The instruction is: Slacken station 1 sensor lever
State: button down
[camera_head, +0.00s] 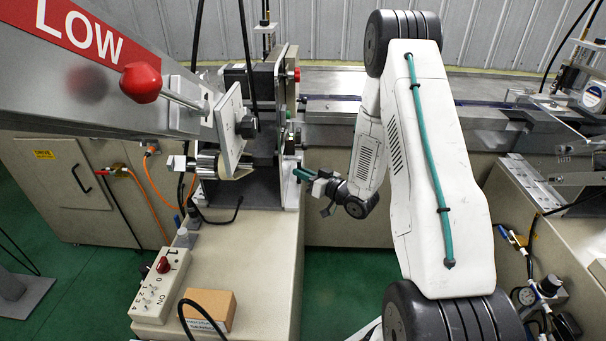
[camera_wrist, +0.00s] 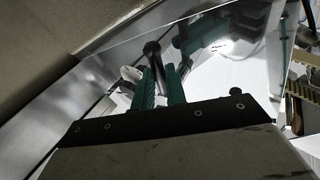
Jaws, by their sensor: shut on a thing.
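My gripper (camera_head: 312,178) reaches left to the edge of the upright metal plate (camera_head: 291,120) of the machine in the head view. In the wrist view its two teal fingers (camera_wrist: 160,86) are close together, shut on a dark lever with a rounded end (camera_wrist: 152,52), which I take for the sensor lever. The lever's rounded end shows just past the fingertips, and its lower part is hidden between the fingers. In the head view the lever cannot be made out at the fingertips.
A red-knobbed handle (camera_head: 141,82) sticks out at the upper left, by a red LOW sign (camera_head: 82,32). A control box (camera_head: 160,285) and a small brown box (camera_head: 207,308) lie on the beige machine bed. A shiny panel (camera_wrist: 115,60) lies close beyond my fingers.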

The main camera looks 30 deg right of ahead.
jog(key=shift+w+d+f+n, duration=0.1)
jog(key=shift+w+d+n, duration=0.05)
jog(key=shift+n, duration=0.25)
jog(key=c, duration=1.4)
grip_release()
jog(key=shift+c, duration=0.2)
jog(key=v, duration=0.7)
jog(key=shift+s, duration=0.4)
jog(key=shift+d+f, duration=0.15)
jog(key=shift+f, duration=0.05)
